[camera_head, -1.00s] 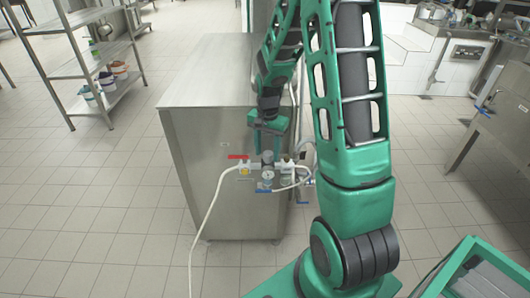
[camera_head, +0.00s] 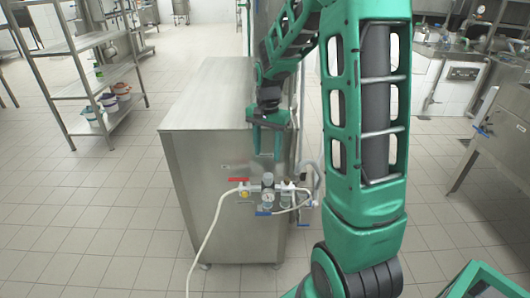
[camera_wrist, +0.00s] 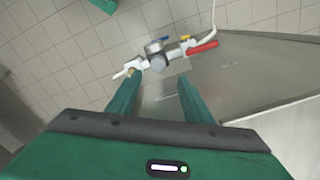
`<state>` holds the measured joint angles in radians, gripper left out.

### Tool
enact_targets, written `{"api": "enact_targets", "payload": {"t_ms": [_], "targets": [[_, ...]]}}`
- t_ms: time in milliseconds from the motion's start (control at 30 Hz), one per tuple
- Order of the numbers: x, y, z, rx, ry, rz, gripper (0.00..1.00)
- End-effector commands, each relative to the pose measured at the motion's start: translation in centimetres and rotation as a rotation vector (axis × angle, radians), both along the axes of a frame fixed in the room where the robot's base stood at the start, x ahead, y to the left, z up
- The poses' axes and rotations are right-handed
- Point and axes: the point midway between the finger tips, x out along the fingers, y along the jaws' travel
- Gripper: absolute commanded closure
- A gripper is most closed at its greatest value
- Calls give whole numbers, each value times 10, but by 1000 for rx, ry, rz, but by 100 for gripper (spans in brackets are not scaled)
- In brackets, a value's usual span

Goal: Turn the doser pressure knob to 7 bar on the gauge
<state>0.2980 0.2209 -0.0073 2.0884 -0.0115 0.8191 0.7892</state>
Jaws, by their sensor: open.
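The doser unit is mounted on the front of a steel cabinet. Its grey pressure knob (camera_head: 267,178) stands upright above a small round white gauge (camera_head: 267,196); the needle is too small to read. My gripper (camera_head: 266,158) is open, fingers pointing down, above the knob and apart from it. In the wrist view, the grey knob (camera_wrist: 158,63) lies ahead of and between the two fingertips of my gripper (camera_wrist: 160,80). The gauge (camera_wrist: 153,46) is mostly hidden behind the knob there.
A red lever (camera_head: 238,180) and a blue lever (camera_head: 264,213) sit close to the knob. A white hose (camera_head: 208,232) hangs from the unit to the floor. The steel cabinet (camera_head: 205,90) stands behind. Tiled floor is free in front and at left.

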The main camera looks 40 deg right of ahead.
Motion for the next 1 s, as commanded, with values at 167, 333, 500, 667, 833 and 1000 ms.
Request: {"api": "enact_targets", "payload": {"t_ms": [167, 333, 500, 667, 833, 1000], "targets": [[0, 0, 0, 0, 0, 49, 54], [0, -2, 0, -1, 0, 292, 54], [0, -3, 1, -1, 1, 596, 54], [0, -4, 1, -1, 0, 792, 54], [0, -5, -2, -1, 1, 868, 54], [-1, -5, -20, 1, 4, 869, 54]]}}
